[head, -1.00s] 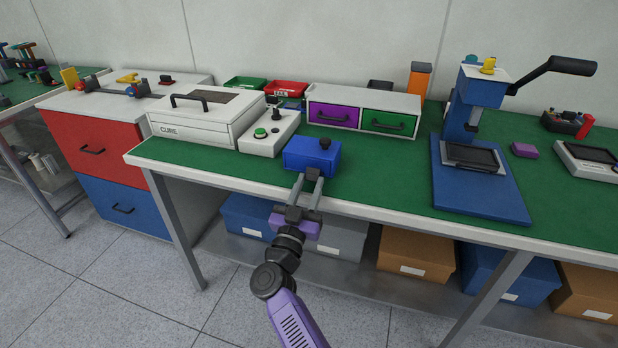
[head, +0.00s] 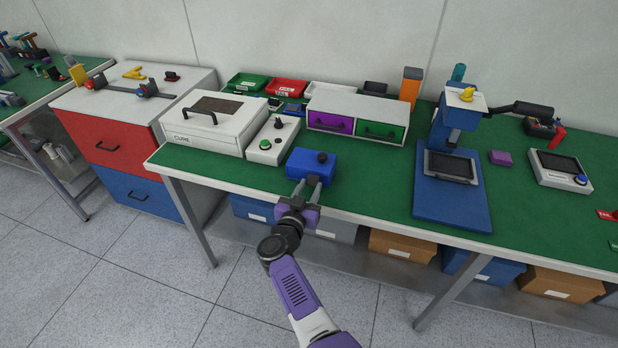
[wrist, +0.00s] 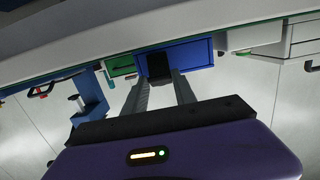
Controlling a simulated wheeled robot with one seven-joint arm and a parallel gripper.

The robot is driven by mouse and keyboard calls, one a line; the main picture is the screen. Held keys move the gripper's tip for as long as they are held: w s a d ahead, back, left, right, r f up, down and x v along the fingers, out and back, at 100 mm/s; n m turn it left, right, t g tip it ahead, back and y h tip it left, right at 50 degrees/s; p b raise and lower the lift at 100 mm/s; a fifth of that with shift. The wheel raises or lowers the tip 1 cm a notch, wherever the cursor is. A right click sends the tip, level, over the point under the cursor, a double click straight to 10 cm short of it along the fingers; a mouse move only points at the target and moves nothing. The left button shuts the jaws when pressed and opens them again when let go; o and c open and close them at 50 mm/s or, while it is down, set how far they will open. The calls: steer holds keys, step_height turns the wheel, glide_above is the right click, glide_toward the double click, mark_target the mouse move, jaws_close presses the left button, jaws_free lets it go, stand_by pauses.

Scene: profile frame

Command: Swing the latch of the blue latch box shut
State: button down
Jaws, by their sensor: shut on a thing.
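In the wrist view the two grey fingers (wrist: 160,88) close on a dark latch piece (wrist: 157,65) against the blue box (wrist: 195,52). The head view does not show the latch clearly, as the fingers cover it. I cannot tell the latch's angle.
A white case (head: 213,121) and a control box with a green button (head: 271,140) stand to the left. A drawer unit (head: 357,116) is behind, and a blue press (head: 451,185) is to the right. Bench top between the latch box and press is clear.

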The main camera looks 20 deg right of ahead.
mark_target(312, 180)
steer(key=shift+w+d+r+g+y+p, duration=0.2)
steer(key=shift+r+g+y+p, duration=0.35)
steer(key=shift+p, duration=1.35)
steer(key=shift+w+d+r+g+y+p, duration=0.1)
steer(key=shift+w+r+g+y+p, duration=0.4)
steer(key=shift+p, duration=1.4)
steer(key=shift+w+d+r+g+y+p, duration=0.15)
steer(key=shift+d+r+g+y+p, duration=0.15)
steer(key=shift+g+p, duration=0.6)
steer(key=shift+w+d+g+y+p, duration=0.2)
steer(key=shift+w+g+y+p, duration=0.25)
steer(key=shift+g+y, duration=0.15)
steer(key=shift+s, duration=0.1)
steer(key=c, duration=1)
jaws_free()
